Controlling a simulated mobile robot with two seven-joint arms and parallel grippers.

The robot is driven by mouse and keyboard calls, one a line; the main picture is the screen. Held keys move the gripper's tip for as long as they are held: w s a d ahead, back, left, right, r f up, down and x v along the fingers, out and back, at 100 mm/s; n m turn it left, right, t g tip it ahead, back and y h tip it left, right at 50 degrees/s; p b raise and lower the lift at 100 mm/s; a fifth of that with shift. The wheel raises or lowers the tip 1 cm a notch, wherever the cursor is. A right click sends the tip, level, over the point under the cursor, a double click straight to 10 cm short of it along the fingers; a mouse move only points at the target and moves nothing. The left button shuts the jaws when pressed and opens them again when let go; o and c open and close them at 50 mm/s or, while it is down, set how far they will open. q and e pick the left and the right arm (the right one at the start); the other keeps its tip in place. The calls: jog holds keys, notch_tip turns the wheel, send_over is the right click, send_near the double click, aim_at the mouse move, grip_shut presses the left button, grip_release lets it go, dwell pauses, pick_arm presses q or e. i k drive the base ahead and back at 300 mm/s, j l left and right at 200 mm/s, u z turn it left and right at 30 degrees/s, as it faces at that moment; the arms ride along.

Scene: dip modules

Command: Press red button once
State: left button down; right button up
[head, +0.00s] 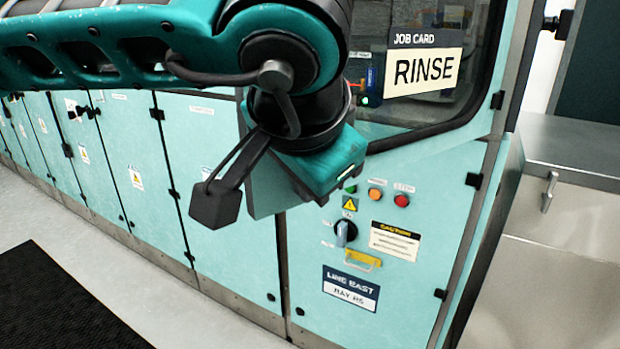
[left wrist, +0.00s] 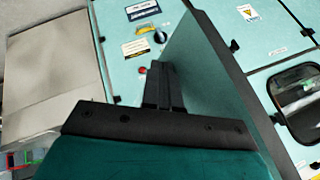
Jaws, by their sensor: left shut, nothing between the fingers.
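The red button (head: 401,200) is the rightmost in a row of three small round buttons on the teal cabinet's front, beside an orange button (head: 375,195) and a green button (head: 351,189). In the left wrist view the red button (left wrist: 142,71) shows just left of my fingertips. My left gripper (left wrist: 160,68) is shut and empty, pointing toward the panel. In the head view its teal housing is left of the buttons and its fingers are hidden. I cannot tell whether the fingertips touch the panel. My right gripper is in neither view.
A window with a RINSE card (head: 423,71) is above. A black mat (head: 60,300) lies on the floor at left. A grey bench (head: 570,150) stands at right.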

aim_at(401, 200)
jog(key=i+j+z, duration=0.2)
jog(key=j, duration=0.15)
jog(key=j+z, duration=0.2)
jog(key=j, duration=0.15)
jog(key=i+j+z, duration=0.25)
jog(key=j, duration=0.15)
jog(key=i+j+z, duration=0.15)
jog(key=j, duration=0.15)
jog(key=i+j+z, duration=0.15)
jog(key=j, duration=0.15)
jog(key=j+z, duration=0.15)
jog(key=j, duration=0.2)
